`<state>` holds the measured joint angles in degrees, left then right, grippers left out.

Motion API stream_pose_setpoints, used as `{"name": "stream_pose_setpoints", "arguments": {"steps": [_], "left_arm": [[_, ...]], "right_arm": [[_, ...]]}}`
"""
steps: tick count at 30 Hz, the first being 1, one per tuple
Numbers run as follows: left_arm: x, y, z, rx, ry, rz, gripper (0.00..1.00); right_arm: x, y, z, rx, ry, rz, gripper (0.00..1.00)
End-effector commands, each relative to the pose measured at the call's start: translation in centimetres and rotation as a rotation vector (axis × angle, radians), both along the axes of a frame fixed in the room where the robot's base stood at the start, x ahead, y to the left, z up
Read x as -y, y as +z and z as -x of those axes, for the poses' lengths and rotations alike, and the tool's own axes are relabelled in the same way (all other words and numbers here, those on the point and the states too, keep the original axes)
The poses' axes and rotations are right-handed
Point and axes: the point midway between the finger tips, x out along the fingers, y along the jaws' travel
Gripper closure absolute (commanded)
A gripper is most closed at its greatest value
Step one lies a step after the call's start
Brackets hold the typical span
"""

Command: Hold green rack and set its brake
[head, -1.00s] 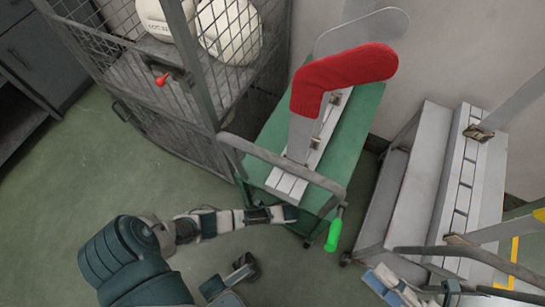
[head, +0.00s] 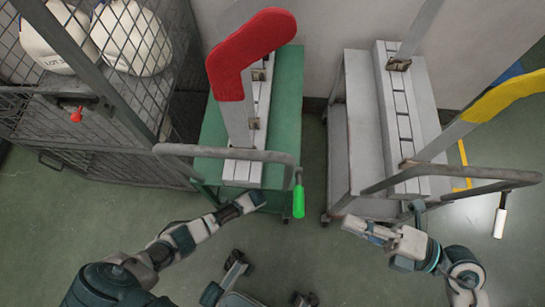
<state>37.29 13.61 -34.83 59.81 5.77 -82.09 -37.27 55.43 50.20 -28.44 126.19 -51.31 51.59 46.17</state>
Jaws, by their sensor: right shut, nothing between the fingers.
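The green rack (head: 288,95) stands left of centre against the wall, with a grey push bar (head: 225,154) across its near end. A bright green lever (head: 298,202) hangs at the bar's right end, apparently the brake. A sock board with a red sock (head: 240,50) stands on the rack. My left gripper (head: 257,198) is at the rack's near end, just below the bar and left of the lever; I cannot tell whether it touches the rack or is open. My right gripper (head: 352,226) is shut and empty, right of the lever, by the grey rack's near left corner.
A grey rack (head: 355,130) with a yellow-socked board (head: 500,98) and a white lever (head: 500,223) stands at right. A mesh cage (head: 60,125) with white balls (head: 130,38) and a red latch (head: 76,115) is at left. A floor gap separates the racks.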

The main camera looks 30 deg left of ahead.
Motion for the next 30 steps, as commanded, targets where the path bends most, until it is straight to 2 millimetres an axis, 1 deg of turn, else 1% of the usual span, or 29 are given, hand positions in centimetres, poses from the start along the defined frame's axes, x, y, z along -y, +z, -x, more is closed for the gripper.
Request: {"name": "stream_pose_setpoints", "arguments": {"steps": [3, 5, 8, 11, 12, 14, 15, 18, 21, 25, 27, 30], "left_arm": [[-0.1, 0.0, 0.0, 0.001, 0.001, -0.001, 1.00], [-0.1, 0.0, 0.0, 0.001, 0.001, -0.001, 1.00], [-0.1, 0.0, 0.0, 0.001, 0.001, -0.001, 1.00], [-0.1, 0.0, 0.0, 0.001, 0.001, -0.001, 1.00], [-0.1, 0.0, 0.0, 0.001, 0.001, -0.001, 1.00], [-0.1, 0.0, 0.0, 0.001, 0.001, -0.001, 1.00], [-0.2, 0.0, 0.0, 0.001, 0.001, -0.001, 1.00], [-0.2, 0.0, 0.0, 0.001, 0.001, -0.001, 1.00], [-0.2, 0.0, 0.0, 0.000, 0.001, -0.002, 1.00], [-0.2, 0.0, 0.0, 0.000, 0.001, -0.002, 1.00], [-0.2, 0.0, 0.0, 0.000, 0.001, -0.002, 1.00], [-0.2, 0.0, 0.0, 0.000, 0.001, -0.002, 1.00]], "right_arm": [[0.0, 0.0, 0.0, -0.011, 0.001, -0.001, 1.00], [-0.1, 0.0, -0.1, -0.052, 0.003, -0.008, 1.00], [-0.3, -0.1, -0.3, -0.224, 0.018, -0.030, 1.00], [-0.5, -0.1, -0.7, -0.527, 0.052, -0.064, 1.00], [-0.6, -0.1, -0.9, -0.670, 0.073, -0.077, 1.00], [-0.8, -0.1, -1.3, -0.896, 0.114, -0.094, 1.00], [-0.9, -0.1, -1.6, -1.044, 0.143, -0.103, 1.00], [-1.0, -0.2, -2.3, -1.387, 0.227, -0.115, 1.00], [-1.1, -0.3, -3.1, -1.665, 0.311, -0.113, 1.00], [-1.0, -0.3, -3.8, -1.902, 0.396, -0.102, 1.00], [-1.1, -0.4, -4.0, -1.972, 0.423, -0.097, 1.00], [-1.0, -0.4, -4.1, -2.016, 0.441, -0.093, 1.00]]}}
